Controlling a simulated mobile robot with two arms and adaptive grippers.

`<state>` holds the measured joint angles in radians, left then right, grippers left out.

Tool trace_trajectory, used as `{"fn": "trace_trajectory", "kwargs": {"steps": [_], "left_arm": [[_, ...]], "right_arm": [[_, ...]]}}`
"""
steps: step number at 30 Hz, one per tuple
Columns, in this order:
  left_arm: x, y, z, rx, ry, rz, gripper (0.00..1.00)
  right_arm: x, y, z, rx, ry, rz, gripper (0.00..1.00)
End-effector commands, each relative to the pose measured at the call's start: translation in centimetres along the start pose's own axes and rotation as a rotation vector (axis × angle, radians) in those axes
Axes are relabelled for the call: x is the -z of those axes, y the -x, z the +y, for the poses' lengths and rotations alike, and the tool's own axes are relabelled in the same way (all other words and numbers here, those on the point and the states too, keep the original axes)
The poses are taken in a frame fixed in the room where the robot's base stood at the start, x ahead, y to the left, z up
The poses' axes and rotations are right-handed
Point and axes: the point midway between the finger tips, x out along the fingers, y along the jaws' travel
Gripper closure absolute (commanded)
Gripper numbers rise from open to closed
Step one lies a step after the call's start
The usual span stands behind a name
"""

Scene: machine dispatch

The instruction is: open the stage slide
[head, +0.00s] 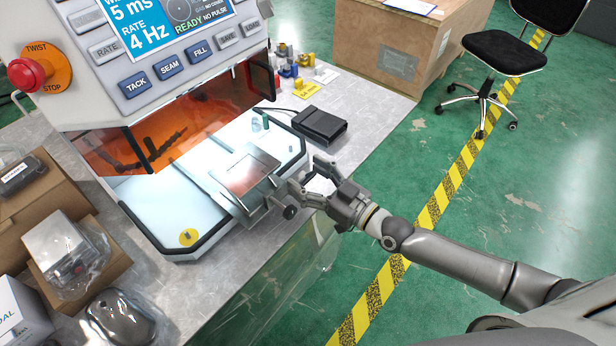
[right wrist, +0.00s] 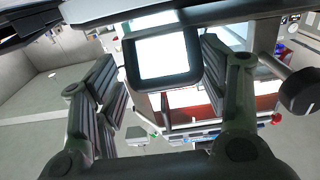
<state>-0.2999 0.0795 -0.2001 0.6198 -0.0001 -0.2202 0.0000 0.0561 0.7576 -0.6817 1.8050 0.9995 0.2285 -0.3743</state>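My right gripper (head: 298,184) is at the slide's front end, beside a dark round knob (head: 290,212). In the right wrist view a dark, rounded square loop, apparently the slide's handle (right wrist: 193,62), lies between the spread fingers of my right gripper (right wrist: 158,88), nearer the right finger. The fingers are apart; contact with the loop is unclear. My left gripper is out of view.
The machine's tray rim (head: 188,254) surrounds the slide. A black pedal-like box (head: 320,125) lies right of the tray on the metal table (head: 385,100). A cardboard box (head: 50,205) with bagged parts stands at left.

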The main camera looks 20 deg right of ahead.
Motion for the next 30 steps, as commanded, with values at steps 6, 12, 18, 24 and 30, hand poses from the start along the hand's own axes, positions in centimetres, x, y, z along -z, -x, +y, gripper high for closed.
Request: {"fn": "trace_trajectory", "kwargs": {"steps": [6,12,18,24,30], "left_arm": [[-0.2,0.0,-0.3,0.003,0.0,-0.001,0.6],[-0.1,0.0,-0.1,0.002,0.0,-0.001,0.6],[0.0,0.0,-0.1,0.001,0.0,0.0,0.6],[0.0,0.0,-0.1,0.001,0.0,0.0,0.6],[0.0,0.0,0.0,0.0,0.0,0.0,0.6]], "right_arm": [[-0.1,0.3,-0.1,0.002,-0.003,-0.002,0.33],[-0.2,2.7,-0.1,0.002,-0.002,-0.005,0.33],[-0.2,6.8,-0.1,0.002,-0.001,-0.007,0.33],[-0.2,10.0,0.0,0.002,-0.001,-0.005,0.33],[-0.1,11.7,0.1,0.0,-0.002,-0.001,0.33]]}}
